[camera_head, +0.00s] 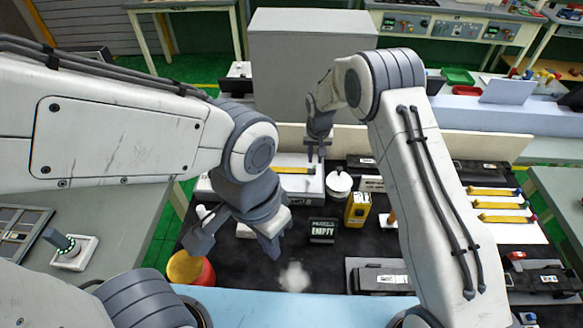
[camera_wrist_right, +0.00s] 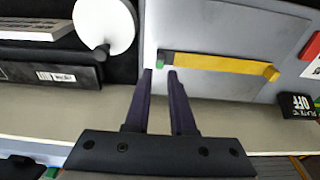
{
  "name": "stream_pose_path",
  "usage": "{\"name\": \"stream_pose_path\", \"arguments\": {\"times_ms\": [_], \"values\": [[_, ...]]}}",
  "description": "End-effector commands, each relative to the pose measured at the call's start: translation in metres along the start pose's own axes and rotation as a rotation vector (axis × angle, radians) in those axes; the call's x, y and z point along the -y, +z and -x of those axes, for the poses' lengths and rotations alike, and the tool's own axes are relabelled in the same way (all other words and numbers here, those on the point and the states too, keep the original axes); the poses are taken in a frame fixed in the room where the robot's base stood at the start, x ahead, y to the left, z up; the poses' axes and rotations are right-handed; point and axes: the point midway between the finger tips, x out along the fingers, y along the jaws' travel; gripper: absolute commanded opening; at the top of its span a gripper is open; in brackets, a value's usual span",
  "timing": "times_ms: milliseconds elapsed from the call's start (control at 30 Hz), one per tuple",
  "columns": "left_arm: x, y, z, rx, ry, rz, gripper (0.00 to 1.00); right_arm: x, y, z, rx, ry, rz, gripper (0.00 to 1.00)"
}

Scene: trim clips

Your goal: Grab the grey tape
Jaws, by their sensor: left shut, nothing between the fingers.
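I cannot pick out a grey tape for certain in either view. A white round thing with a grey knob (camera_head: 339,183) stands near the back of the black bench; it also shows at the top left of the right wrist view (camera_wrist_right: 103,25). My right gripper (camera_head: 316,153) is over the pale box at the back. My left gripper (camera_head: 236,242) is shut and empty above the front left of the bench.
A yellow box (camera_head: 358,208) and a black "EMPTY" sign (camera_head: 322,231) stand mid-bench. A red and yellow round thing (camera_head: 190,268) is at the front left. Several yellow tools (camera_head: 500,204) lie on a white board at right. A large grey box (camera_head: 311,50) stands behind.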

Motion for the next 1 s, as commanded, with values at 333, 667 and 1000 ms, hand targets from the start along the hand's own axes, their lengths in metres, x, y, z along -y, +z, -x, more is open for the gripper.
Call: {"name": "stream_pose_path", "arguments": {"times_ms": [333, 667, 1000], "values": [[-0.002, -0.002, 0.029, 0.000, 0.000, -0.005, 0.00, -0.001, 0.003, -0.038, 0.003, 0.001, 0.000, 0.23], [-0.002, -0.002, 0.028, 0.000, 0.000, -0.005, 0.00, -0.001, 0.003, -0.041, 0.001, 0.000, 0.000, 0.00], [-0.002, -0.002, 0.028, 0.000, 0.000, -0.005, 0.00, -0.001, 0.003, -0.041, 0.001, 0.000, 0.000, 0.00]]}}
